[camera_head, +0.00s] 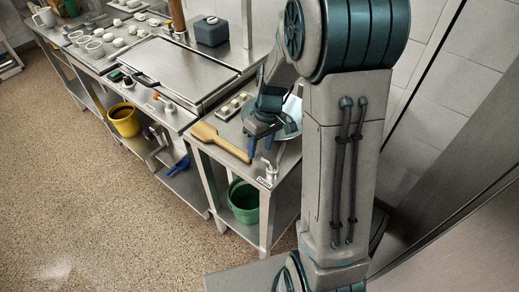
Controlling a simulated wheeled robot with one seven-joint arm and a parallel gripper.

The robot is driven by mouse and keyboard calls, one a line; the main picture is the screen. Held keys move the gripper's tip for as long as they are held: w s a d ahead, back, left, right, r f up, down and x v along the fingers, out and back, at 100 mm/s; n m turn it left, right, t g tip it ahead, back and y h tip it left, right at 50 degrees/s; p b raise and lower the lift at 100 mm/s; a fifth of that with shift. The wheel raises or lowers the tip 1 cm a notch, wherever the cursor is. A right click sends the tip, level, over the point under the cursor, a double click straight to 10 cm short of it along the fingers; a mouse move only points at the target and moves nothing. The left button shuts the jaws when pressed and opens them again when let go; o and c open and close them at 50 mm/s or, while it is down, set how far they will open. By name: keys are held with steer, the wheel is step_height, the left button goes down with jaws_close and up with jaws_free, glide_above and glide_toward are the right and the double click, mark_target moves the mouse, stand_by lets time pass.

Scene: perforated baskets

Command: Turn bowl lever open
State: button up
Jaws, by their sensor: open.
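The round metal bowl (292,112) is set in the right-hand steel counter, partly hidden behind my gripper and arm. A small metal lever (268,168) stands at the counter's front edge, with a small label (264,182) just below it. My gripper (261,147) points down over the counter, at the bowl's front left side and a little behind the lever. Its blue-tipped fingers are apart and hold nothing. The view is too small to tell whether a finger touches the lever, or how the lever is turned.
A wooden paddle (217,139) lies left of my gripper, close to its fingers. A small tray (233,105) sits behind it. A green bucket (243,203) and a yellow bucket (124,120) stand on lower shelves. A flat metal lid (165,70) covers the counter farther left. Open floor lies in front.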

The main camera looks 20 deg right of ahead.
steer(key=shift+s+a+f, duration=0.1)
steer(key=shift+a+f, duration=0.1)
steer(key=shift+f, duration=0.85)
jaws_close()
